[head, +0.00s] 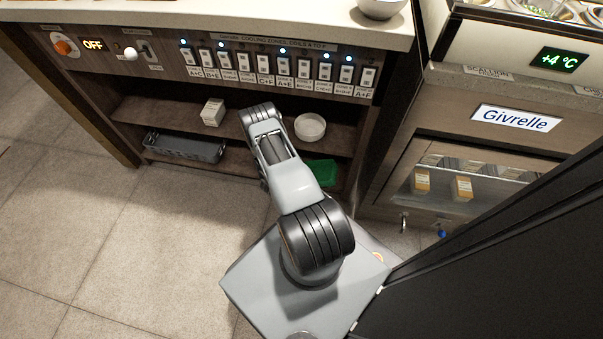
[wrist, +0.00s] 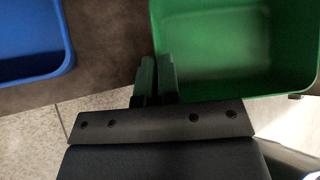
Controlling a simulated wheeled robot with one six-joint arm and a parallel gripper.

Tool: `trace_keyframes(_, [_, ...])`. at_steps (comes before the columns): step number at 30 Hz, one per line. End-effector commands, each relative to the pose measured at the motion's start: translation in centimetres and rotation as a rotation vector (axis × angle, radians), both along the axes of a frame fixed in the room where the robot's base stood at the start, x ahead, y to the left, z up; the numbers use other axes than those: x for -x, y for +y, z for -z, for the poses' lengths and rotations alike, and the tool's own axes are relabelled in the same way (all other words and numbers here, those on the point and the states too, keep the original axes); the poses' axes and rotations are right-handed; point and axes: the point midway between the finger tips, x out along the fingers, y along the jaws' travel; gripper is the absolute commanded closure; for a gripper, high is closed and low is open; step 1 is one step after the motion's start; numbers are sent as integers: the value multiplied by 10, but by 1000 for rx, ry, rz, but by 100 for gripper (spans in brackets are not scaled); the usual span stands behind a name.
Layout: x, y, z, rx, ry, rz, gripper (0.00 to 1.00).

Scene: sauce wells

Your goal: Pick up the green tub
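The green tub (head: 321,172) shows in the head view low at the right end of the shelf unit, partly hidden by my arm. In the wrist view the open, empty green tub (wrist: 225,40) fills the upper right. My gripper (wrist: 155,80) is at its left wall, one finger outside and one inside, with the fingers close together on the wall. In the head view my arm hides the gripper. I cannot tell whether the tub rests on the shelf.
A blue tub (wrist: 32,40) is left of my gripper in the wrist view. On the shelves are a grey basket (head: 185,148), a small carton (head: 212,112) and a white bowl (head: 310,127). A cabinet (head: 400,180) stands close at right; the floor at left is clear.

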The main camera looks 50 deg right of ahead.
Motion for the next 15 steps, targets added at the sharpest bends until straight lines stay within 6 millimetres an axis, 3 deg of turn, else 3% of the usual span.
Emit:
trace_keyframes(11, [0,5,0,1,1,-2,100])
trace_keyframes(15, [0,5,0,1,0,-3,85])
